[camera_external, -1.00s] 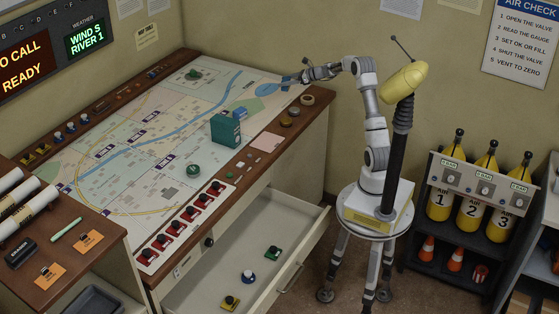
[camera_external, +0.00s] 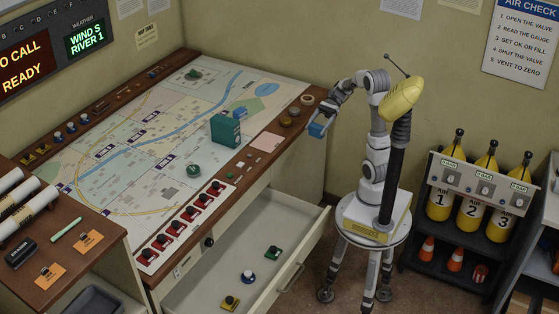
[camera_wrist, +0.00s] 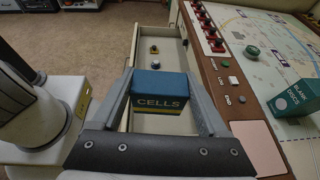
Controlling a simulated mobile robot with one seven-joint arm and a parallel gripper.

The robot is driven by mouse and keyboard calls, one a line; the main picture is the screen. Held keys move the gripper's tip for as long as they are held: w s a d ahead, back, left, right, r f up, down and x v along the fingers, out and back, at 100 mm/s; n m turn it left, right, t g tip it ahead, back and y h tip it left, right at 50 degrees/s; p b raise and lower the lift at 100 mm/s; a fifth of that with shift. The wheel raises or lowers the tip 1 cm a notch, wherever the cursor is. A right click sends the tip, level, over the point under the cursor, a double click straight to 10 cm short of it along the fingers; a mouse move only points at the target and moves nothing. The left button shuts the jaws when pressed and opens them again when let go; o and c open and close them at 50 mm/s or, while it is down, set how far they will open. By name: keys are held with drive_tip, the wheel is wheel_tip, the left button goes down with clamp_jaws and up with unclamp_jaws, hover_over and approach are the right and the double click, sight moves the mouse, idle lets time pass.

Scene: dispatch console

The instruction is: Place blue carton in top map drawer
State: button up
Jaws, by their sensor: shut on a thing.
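The blue carton (camera_external: 316,130), with CELLS lettering on a dark, yellow-edged band, is held between the fingers of my gripper (camera_external: 323,118). In the wrist view the carton (camera_wrist: 160,85) sits between the two grey fingers. It is in the air off the right edge of the map table, above and beyond the far end of the open drawer. The open map drawer (camera_external: 212,283) is pulled out below the tabletop. A green, a blue and a yellow piece stand on its floor. The drawer (camera_wrist: 170,67) lies ahead of the carton in the wrist view, partly hidden by it.
A teal BLANK DISCS box (camera_external: 225,131) stands on the map, with a smaller blue object (camera_external: 240,112) behind it. Red switches (camera_external: 187,222) line the table's front edge. Air cylinders (camera_external: 484,190) stand at right. Much of the drawer floor is bare.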

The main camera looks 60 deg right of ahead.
drive_tip(key=s+a+f+n+g, duration=0.1)
drive_tip(key=s+f, duration=0.2)
drive_tip(key=f, duration=2.5)
drive_tip(key=shift+w+a+f+b, duration=0.5)
drive_tip(key=shift+a+f+b, duration=0.3)
drive_tip(key=shift+a+f, duration=1.15)
drive_tip(key=shift+w+a+f+b, duration=0.55)
drive_tip(key=shift+a+f+b, duration=0.25)
drive_tip(key=shift+a+f, duration=1.1)
drive_tip(key=shift+w+a+f+b, duration=0.5)
drive_tip(key=shift+a+f+b, duration=0.3)
drive_tip(key=shift+a+f, duration=1.1)
drive_tip(key=shift+f+b, duration=0.55)
drive_tip(key=shift+f, duration=0.05)
drive_tip(key=o, duration=1.3)
drive_tip(key=shift+s+a, duration=0.1)
